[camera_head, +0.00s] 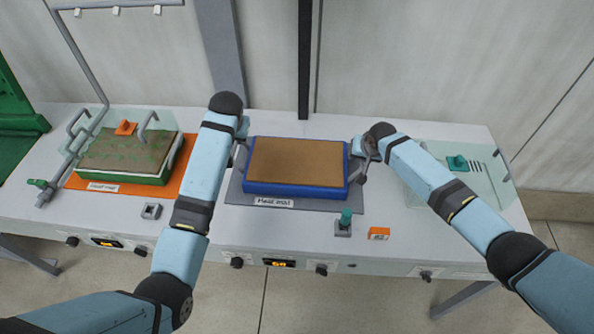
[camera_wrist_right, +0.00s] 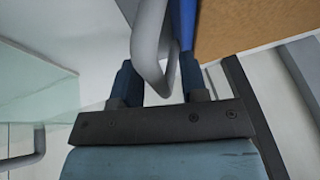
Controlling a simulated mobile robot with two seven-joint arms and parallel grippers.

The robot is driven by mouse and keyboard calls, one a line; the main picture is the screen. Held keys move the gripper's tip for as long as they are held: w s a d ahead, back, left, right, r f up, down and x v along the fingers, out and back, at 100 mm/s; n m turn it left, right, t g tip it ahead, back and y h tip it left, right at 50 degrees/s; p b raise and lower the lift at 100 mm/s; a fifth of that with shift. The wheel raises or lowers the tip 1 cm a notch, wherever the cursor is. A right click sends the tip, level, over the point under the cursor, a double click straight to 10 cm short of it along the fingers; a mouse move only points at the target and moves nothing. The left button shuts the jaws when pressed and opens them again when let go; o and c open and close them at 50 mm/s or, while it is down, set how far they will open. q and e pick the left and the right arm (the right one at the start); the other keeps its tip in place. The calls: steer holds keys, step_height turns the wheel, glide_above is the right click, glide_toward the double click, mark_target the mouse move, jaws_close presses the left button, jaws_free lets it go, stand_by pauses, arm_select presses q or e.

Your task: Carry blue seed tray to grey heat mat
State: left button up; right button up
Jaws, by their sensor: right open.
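The blue seed tray (camera_head: 295,189), filled with brown soil, sits flat on the grey heat mat (camera_head: 233,193) at the middle of the bench. My right gripper (camera_head: 361,156) is at the tray's right handle (camera_head: 357,172). In the right wrist view, the grey handle (camera_wrist_right: 152,45) passes between the open fingers of my right gripper (camera_wrist_right: 158,86), and the blue tray wall (camera_wrist_right: 184,22) is beside it. My left gripper (camera_head: 242,136) is at the tray's left side by the left handle (camera_head: 239,155). My forearm and wrist mostly hide its fingers.
A green tray (camera_head: 121,176) with sprouts sits on an orange mat (camera_head: 84,181) at the left, near a grey pipe frame (camera_head: 92,78). A green-topped switch (camera_head: 345,220) and orange box (camera_head: 378,233) stand near the front edge.

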steer(key=v, duration=1)
steer(key=shift+s+r, duration=0.15)
steer(key=shift+r, duration=0.2)
